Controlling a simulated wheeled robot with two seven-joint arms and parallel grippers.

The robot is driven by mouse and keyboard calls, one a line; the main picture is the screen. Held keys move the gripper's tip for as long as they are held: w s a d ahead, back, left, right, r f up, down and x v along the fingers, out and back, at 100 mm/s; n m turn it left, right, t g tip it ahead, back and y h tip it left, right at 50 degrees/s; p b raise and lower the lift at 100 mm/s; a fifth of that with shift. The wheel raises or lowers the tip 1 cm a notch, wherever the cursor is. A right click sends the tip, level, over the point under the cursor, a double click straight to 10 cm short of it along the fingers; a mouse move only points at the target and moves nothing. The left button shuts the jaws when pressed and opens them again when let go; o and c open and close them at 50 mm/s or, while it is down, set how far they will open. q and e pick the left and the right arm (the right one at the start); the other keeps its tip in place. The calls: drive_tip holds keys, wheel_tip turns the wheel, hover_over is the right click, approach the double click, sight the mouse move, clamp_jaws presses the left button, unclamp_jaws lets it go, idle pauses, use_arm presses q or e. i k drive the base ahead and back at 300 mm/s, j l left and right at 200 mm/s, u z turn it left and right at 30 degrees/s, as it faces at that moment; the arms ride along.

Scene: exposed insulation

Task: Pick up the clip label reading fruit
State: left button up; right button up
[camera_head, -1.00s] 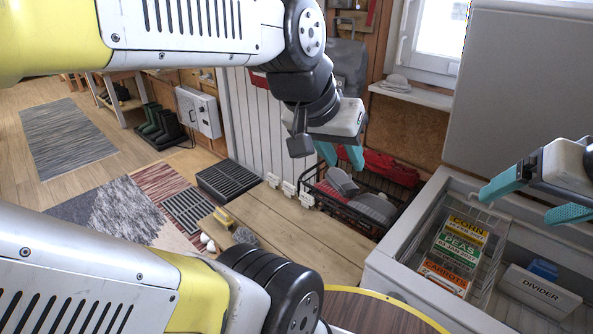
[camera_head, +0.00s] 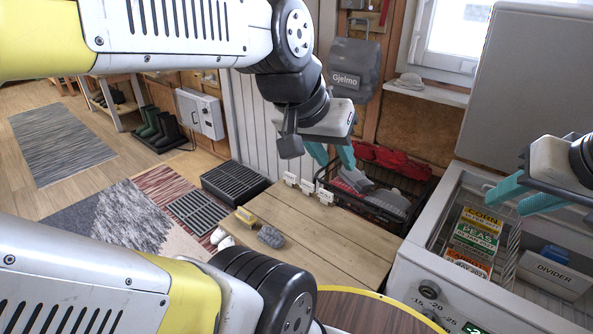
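Three small white clip labels stand in a row near the back edge of the wooden bench top: a left one (camera_head: 290,179), a middle one (camera_head: 307,187) and a right one (camera_head: 325,196). Their lettering is too small to read, so I cannot tell which says fruit. My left gripper (camera_head: 331,157) points down with its teal fingers apart and nothing between them. In the picture it is just above and right of the clips, not visibly touching them. My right gripper (camera_head: 524,198) is open and empty, over the open chest freezer at the right.
A black wire basket (camera_head: 395,210) with dark packs stands behind. The freezer (camera_head: 410,275) holds labelled packs (camera_head: 475,240) and a divider (camera_head: 550,275).

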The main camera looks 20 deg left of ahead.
sight(290, 179)
drive_tip(key=j, duration=0.65)
drive_tip(key=k+j+z, duration=0.1)
drive_tip(key=j, duration=0.55)
drive_tip(key=j+z, duration=0.1)
drive_tip(key=j, duration=0.55)
drive_tip(key=k+j, duration=0.15)
drive_tip(key=j, duration=0.5)
drive_tip(key=i+j, duration=0.15)
drive_tip(key=j, duration=0.15)
drive_tip(key=i+j, duration=0.2)
drive_tip(key=j, duration=0.15)
drive_tip(key=i+j+z, duration=0.1)
drive_tip(key=j, duration=0.2)
drive_tip(key=i+j, duration=0.2)
drive_tip(key=j, duration=0.15)
drive_tip(key=i+j, duration=0.2)
drive_tip(key=j, duration=0.15)
drive_tip(key=i+j+z, duration=0.1)
drive_tip(key=j, duration=0.2)
drive_tip(key=i, duration=0.25)
